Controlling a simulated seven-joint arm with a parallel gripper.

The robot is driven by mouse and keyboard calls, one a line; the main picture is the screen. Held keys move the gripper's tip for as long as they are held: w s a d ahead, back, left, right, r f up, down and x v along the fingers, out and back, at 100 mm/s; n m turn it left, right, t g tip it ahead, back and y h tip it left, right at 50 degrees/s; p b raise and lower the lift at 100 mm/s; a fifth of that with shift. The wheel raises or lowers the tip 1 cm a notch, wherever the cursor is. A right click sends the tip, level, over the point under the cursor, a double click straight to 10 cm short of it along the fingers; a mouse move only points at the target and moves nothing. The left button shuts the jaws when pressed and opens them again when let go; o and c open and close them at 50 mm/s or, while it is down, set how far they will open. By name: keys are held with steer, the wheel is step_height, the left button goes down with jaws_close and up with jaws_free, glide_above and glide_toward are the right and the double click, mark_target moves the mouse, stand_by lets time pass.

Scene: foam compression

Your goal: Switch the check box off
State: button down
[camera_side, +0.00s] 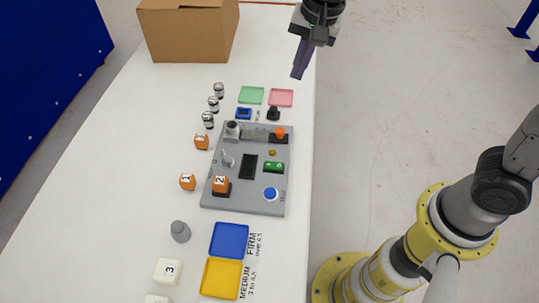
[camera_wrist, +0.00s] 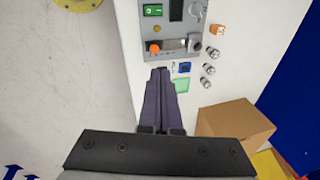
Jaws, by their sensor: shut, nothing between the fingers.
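My gripper (camera_side: 298,75) is shut and empty, pointing down above the far right edge of the table, beyond the pink tray. In the wrist view its fingertips (camera_wrist: 160,72) lie together just below the grey panel. A small blue box (camera_side: 244,114) with a dark face stands beyond the panel's far edge; it also shows in the wrist view (camera_wrist: 184,67), right of the fingertips. The grey panel (camera_side: 215,198) carries a green rocker switch (camera_side: 273,167), also in the wrist view (camera_wrist: 152,10). I cannot tell which of these is the check box, nor the switch's position.
The panel also holds an orange knob (camera_side: 280,132), a blue button (camera_side: 271,194) and a block marked 2 (camera_side: 221,184). A green tray (camera_side: 251,95) and pink tray (camera_side: 281,98) lie beyond it. A cardboard box (camera_side: 188,30) stands at the far end. The table's left side is largely clear.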

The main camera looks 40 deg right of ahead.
steer(key=w+a+f+g, duration=0.1)
steer(key=w+a+f, duration=0.1)
steer(key=a+f, duration=0.3)
steer(key=n+g, duration=0.1)
glide_above(269, 164)
step_height(269, 164, down, 6)
steer(key=r, duration=0.1)
steer(key=shift+s+d+f+h, duration=0.1)
steer(key=shift+d+f+h, duration=0.05)
steer(key=shift+f+h, duration=0.15)
step_height(269, 164, down, 12)
steer(key=shift+f, duration=1)
